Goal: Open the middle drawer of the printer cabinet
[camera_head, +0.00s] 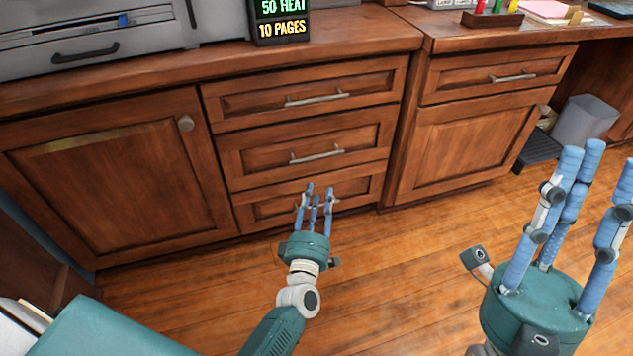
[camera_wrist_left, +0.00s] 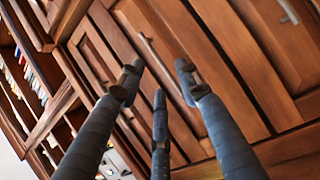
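The wood printer cabinet has three stacked drawers, all shut. The middle drawer (camera_head: 270,150) has a silver bar handle (camera_head: 317,155). The top drawer (camera_head: 250,103) and bottom drawer (camera_head: 262,209) are above and below it. My left gripper (camera_head: 314,190) is open and empty, its blue fingers pointing up in front of the bottom drawer, just below the middle handle in the picture. In the left wrist view, its spread fingers (camera_wrist_left: 158,85) face the drawer fronts, and a bar handle (camera_wrist_left: 155,52) shows beyond them; I cannot tell which. My right gripper (camera_head: 598,165) is open and empty at the right.
A grey printer (camera_head: 90,45) and a black sign (camera_head: 280,22) stand on the cabinet top. A cabinet door (camera_head: 115,180) with a round knob is left of the drawers. A grey bin (camera_head: 585,122) stands at the right. The wood floor (camera_head: 400,260) in front is clear.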

